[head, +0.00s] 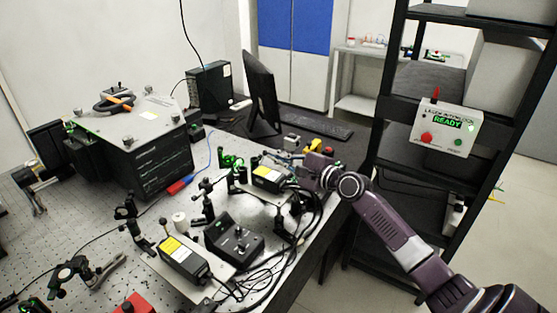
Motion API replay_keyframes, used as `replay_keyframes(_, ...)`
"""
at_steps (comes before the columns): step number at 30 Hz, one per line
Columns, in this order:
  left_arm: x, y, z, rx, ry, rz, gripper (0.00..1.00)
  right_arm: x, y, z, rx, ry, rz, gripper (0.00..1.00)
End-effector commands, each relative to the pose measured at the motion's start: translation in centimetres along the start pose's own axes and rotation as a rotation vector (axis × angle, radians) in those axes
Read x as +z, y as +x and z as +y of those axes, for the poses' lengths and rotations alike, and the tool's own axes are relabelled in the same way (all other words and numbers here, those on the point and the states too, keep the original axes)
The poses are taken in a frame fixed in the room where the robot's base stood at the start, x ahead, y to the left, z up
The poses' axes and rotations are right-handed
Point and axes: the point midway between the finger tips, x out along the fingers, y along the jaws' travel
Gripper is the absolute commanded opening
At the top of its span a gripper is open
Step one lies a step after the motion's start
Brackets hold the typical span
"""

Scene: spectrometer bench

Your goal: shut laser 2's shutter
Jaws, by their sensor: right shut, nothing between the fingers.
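Two black laser boxes with yellow labels stand on the bench: one in the front middle (184,260) and one farther back (268,179). I cannot read which is laser 2, and no shutter can be made out clearly on either. My right gripper (276,157) reaches in from the right, just behind and above the far laser box. It is shut and empty. Its fingers are small in the picture, and I cannot tell whether they touch anything. My left gripper is not in view.
A large dark instrument (150,165) fills the back left. A black control box (234,240) and loose cables lie between the lasers. Optic posts stand around them. A monitor (262,92) is behind, and a black rack (388,115) with a READY panel (446,127) stands right.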

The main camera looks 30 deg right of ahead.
Motion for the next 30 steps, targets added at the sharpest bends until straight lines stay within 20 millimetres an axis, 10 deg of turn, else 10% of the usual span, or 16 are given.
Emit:
replay_keyframes(18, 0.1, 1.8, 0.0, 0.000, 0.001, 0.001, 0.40, 2.8, -0.6, 0.0, -0.120, -0.527, -0.001, 0.00)
replay_keyframes(30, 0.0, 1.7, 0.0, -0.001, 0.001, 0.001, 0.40, 3.2, -0.7, -0.1, -0.127, -0.563, -0.001, 0.00)
